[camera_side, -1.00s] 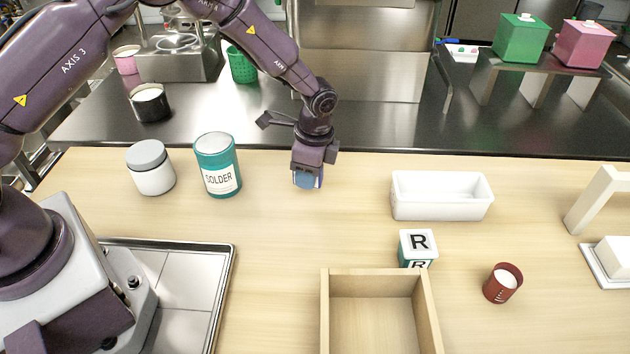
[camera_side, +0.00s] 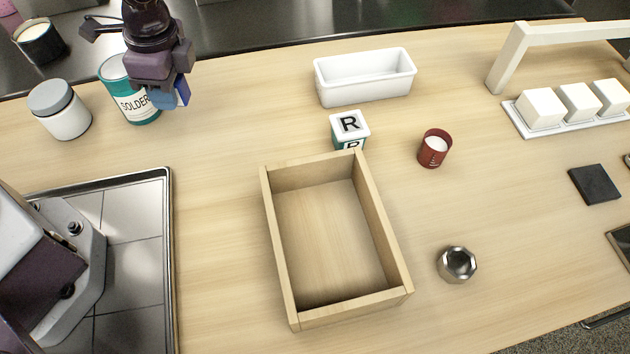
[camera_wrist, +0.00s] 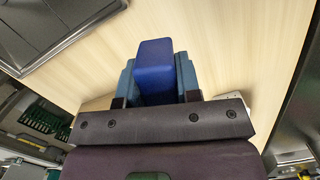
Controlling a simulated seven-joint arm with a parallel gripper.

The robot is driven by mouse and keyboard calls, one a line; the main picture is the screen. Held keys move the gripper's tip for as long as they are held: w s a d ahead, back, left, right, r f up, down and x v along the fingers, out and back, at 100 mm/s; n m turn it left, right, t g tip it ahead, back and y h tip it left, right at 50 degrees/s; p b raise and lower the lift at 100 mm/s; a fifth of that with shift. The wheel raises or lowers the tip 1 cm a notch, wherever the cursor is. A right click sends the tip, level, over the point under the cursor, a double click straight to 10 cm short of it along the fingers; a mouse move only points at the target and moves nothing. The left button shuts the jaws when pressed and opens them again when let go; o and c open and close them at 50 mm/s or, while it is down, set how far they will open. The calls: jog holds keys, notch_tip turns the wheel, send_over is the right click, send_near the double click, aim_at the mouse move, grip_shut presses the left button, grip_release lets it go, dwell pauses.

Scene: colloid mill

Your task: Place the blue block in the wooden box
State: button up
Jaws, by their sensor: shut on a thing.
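The blue block (camera_wrist: 154,66) is between the fingers of my gripper (camera_wrist: 158,80) in the wrist view. In the side view my gripper (camera_side: 170,92) is at the upper left, shut on the blue block (camera_side: 183,91), in front of the solder can as seen from this camera. Its fingers and much of the block are hard to make out there. The height of the block over the table is unclear. The open wooden box (camera_side: 282,240) stands in the middle of the table, empty, to the right of and nearer the camera than my gripper.
The teal solder can (camera_side: 140,108) and a grey-lidded white jar (camera_side: 66,118) stand near my gripper. A lettered cube (camera_side: 349,128) stands just behind the box. A white bin (camera_side: 366,78), red cup (camera_side: 434,148) and metal nut (camera_side: 457,264) are around it. A metal tray (camera_side: 130,240) lies left.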

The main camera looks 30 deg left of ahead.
jog(key=s+d+r+m+t, duration=0.1)
jog(key=s+d+m, duration=0.55)
jog(key=d, duration=0.35)
jog(key=s+d+m+t, duration=0.1)
jog(key=s+d+m, duration=0.4)
jog(key=d+m, duration=0.4)
send_over(328, 241)
jog(key=shift+n, duration=0.25)
jog(key=f, duration=0.9)
jog(key=shift+s+a, duration=0.1)
jog(key=shift+s, duration=0.2)
jog(key=shift+w+d+f, duration=0.1)
jog(key=shift+f, duration=0.85)
jog(key=shift+w+d+f, duration=0.1)
jog(key=shift+f, duration=0.8)
jog(key=shift+f, duration=0.1)
jog(key=o, duration=0.9)
